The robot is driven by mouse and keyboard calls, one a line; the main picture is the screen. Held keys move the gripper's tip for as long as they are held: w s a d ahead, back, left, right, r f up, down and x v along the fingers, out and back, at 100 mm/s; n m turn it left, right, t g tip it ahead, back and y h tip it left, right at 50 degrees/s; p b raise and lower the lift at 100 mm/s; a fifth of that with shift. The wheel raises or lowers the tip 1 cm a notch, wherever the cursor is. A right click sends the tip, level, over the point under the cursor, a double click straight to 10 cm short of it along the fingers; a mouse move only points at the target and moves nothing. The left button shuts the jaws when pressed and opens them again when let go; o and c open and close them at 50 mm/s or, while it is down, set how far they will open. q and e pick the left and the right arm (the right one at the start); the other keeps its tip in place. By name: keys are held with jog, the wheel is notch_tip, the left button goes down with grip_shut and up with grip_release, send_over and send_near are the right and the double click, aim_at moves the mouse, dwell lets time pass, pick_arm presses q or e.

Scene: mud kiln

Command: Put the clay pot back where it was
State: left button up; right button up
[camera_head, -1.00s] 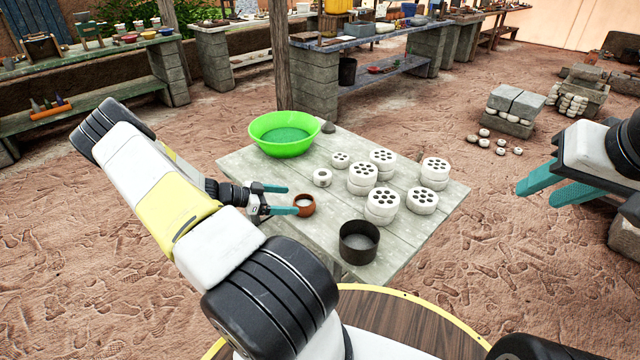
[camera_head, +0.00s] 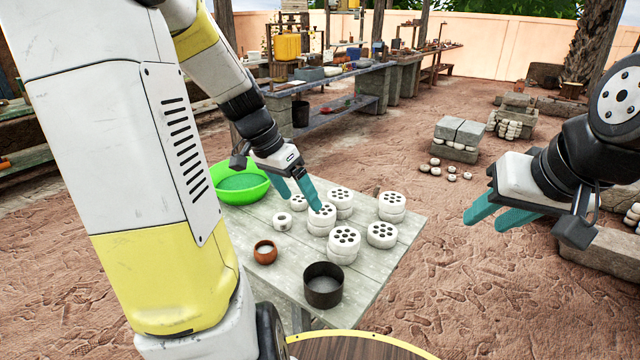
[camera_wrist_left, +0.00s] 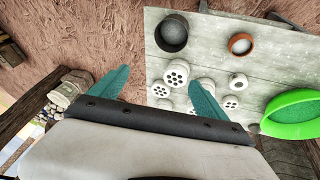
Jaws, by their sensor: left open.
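The small brown clay pot (camera_head: 265,251) stands upright on the grey wooden table (camera_head: 232,288), near its left front edge. It also shows in the left wrist view (camera_wrist_left: 240,44), at the upper right. My left gripper (camera_head: 299,197) is open and empty, raised above the table over the white perforated discs, up and to the right of the pot. Its two teal fingers are spread in the left wrist view (camera_wrist_left: 158,92). My right gripper (camera_head: 490,213) is to the right of the table, away from everything, with its teal fingers apart and nothing between them.
Several white perforated discs (camera_head: 391,201), some stacked, stand on the table's right half. A dark metal pot (camera_head: 323,286) stands at the front, a green basin (camera_head: 229,194) at the back left. Bare table lies around the clay pot.

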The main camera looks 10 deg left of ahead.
pick_arm(q)
jog(key=s+d+r+n+t+y, duration=0.1)
jog(key=s+d+r+n+t, duration=0.2)
jog(key=s+r, duration=0.6)
jog(key=s+d+n, duration=0.2)
jog(key=s+d, duration=0.1)
jog(key=s, duration=0.1)
jog(key=shift+s+r+t+y, duration=0.15)
jog(key=shift+r+t+y, duration=0.2)
jog(key=shift+t+y, duration=0.05)
